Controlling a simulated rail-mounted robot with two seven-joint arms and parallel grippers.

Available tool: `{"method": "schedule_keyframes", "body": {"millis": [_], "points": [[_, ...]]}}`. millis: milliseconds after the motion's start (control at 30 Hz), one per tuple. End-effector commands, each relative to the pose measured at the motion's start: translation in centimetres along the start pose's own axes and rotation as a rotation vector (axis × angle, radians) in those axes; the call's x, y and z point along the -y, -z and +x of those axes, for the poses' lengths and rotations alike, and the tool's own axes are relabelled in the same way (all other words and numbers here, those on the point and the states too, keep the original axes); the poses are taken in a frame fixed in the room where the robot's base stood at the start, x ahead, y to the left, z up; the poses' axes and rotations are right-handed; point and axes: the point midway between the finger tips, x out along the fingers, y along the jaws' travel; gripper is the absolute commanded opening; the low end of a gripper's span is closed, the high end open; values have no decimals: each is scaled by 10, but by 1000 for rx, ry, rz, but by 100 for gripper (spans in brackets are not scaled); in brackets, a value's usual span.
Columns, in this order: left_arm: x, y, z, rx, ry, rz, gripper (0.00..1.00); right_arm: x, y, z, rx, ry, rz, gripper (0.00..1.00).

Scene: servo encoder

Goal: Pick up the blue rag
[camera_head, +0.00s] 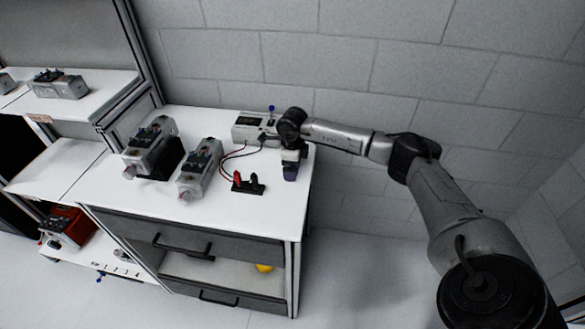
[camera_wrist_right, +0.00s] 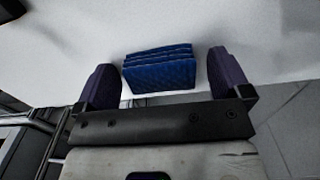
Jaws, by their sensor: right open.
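The blue rag (camera_wrist_right: 160,70) is a folded stack of blue cloth lying on the white tabletop. In the right wrist view it sits between and just beyond the two purple fingertips. My right gripper (camera_wrist_right: 162,88) is open, with the rag in the gap between its fingers; I see no contact with either finger. In the head view my right gripper (camera_head: 290,172) points down over the right edge of the workbench (camera_head: 225,220), and the rag cannot be made out there, likely hidden by the arm. My left gripper is not in view.
Servo units (camera_head: 200,168) and (camera_head: 150,145) stand on the bench left of my arm. A white device (camera_head: 247,127) with red and black leads and a clip block (camera_head: 248,184) are close by. A drawer (camera_head: 190,240) is below. Shelves are at left, a brick wall behind.

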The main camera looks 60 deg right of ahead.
Motion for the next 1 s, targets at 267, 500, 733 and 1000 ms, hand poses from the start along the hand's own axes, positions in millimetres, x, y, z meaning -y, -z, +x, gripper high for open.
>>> {"method": "schedule_keyframes", "body": {"millis": [267,500,733,1000], "points": [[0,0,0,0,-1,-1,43,0,0,0,0,0,0,86],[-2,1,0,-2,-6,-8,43,0,0,0,1,0,0,63],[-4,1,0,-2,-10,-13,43,0,0,-1,1,0,0,43],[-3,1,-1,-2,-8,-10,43,0,0,-2,1,1,1,39]]}}
